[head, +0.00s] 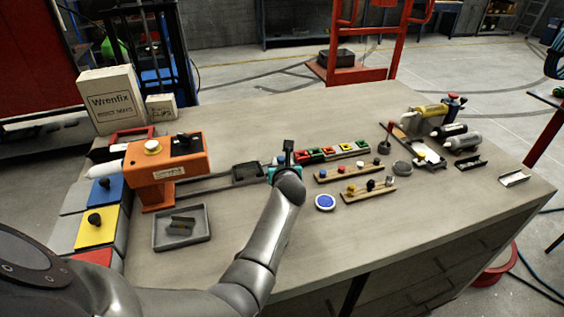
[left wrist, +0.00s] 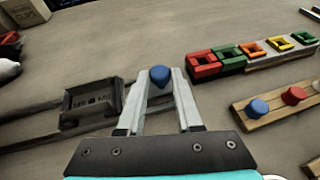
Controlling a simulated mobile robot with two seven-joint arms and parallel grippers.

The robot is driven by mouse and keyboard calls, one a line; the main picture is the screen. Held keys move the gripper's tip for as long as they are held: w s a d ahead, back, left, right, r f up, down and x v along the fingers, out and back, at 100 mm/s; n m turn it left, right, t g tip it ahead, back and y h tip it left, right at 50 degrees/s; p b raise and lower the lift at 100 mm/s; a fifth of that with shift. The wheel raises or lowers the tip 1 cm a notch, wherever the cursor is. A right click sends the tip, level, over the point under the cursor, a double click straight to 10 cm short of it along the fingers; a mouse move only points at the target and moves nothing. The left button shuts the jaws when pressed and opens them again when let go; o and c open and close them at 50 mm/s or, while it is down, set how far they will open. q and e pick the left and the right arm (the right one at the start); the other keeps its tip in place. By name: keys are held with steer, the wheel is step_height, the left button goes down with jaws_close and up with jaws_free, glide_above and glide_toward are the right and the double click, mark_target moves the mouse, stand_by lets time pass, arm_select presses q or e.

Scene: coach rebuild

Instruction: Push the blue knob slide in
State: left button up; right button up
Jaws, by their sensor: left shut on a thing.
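A blue knob (left wrist: 160,75) sits between the two fingertips of my left gripper (left wrist: 160,82) in the left wrist view, and the gripper is shut on it. In the head view my left gripper (head: 284,160) is over the right end of the slide's rails (head: 212,185), and my own wrist hides most of that end. The rails run left to an orange machine (head: 180,158). A dark carriage (left wrist: 91,103) sits on the rails left of the fingers, and it also shows in the head view (head: 246,173). My right gripper is not in view.
A row of coloured blocks (head: 332,152) and wooden strips with coloured knobs (head: 348,171) lie right of my gripper. A grey tray (head: 182,243) is at the front left. The front middle of the bench is clear.

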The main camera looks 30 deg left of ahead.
arm_select(q)
jaws_close()
stand_by(0.8)
